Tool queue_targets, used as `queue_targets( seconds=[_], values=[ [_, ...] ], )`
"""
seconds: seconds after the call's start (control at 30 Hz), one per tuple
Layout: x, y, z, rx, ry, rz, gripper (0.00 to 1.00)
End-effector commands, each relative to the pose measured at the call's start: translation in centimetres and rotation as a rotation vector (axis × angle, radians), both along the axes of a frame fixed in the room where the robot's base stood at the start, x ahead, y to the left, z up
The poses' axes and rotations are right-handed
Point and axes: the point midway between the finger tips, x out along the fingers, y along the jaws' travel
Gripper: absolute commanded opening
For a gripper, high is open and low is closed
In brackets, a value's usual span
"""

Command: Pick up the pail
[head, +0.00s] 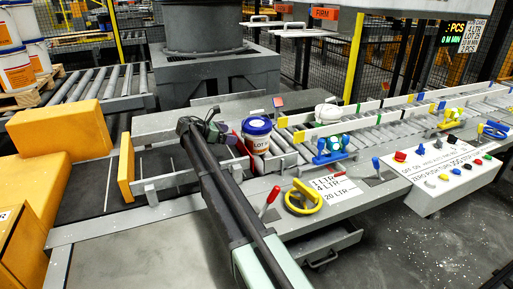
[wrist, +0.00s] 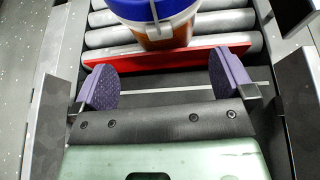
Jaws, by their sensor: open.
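A white pail (head: 257,140) with a blue lid and an orange lower label stands upright on the roller conveyor in the head view. In the wrist view the pail (wrist: 158,28) is at the top centre, partly cut off by the frame edge. My gripper (wrist: 160,80) is open and empty, with two purple padded fingers spread apart. The pail lies ahead of the fingertips, not between them. A red bar (wrist: 170,60) crosses between the pail and my gripper. In the head view my gripper (head: 220,130) is just left of the pail, partly hidden by my arm.
Rollers (head: 370,130) run right between side rails. Hand levers and a yellow handwheel (head: 304,197) stand along the front edge. A yellow end block (head: 126,167) stands left, beside a dark belt. More pails (head: 16,70) stand on a pallet at far left.

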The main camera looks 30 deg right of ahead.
Motion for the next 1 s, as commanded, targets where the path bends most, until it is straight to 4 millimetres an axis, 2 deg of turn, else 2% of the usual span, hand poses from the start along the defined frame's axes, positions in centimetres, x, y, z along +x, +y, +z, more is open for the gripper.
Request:
queue_targets(
  seconds=[0.03,0.1,0.27,0.5,0.73,1.0],
  values=[
    [-0.1,-0.8,-0.8,0.000,0.000,-0.001,1.00],
    [-0.1,-1.5,-0.9,0.001,0.000,0.000,1.00],
    [-0.2,-2.1,-1.0,0.001,0.000,0.001,1.00],
    [-0.5,-5.9,-2.8,0.001,-0.001,0.001,1.00],
    [-0.5,-6.3,-2.7,0.001,-0.002,0.001,1.00],
    [-0.5,-6.3,-2.7,0.001,-0.001,0.001,0.60]
  ],
)
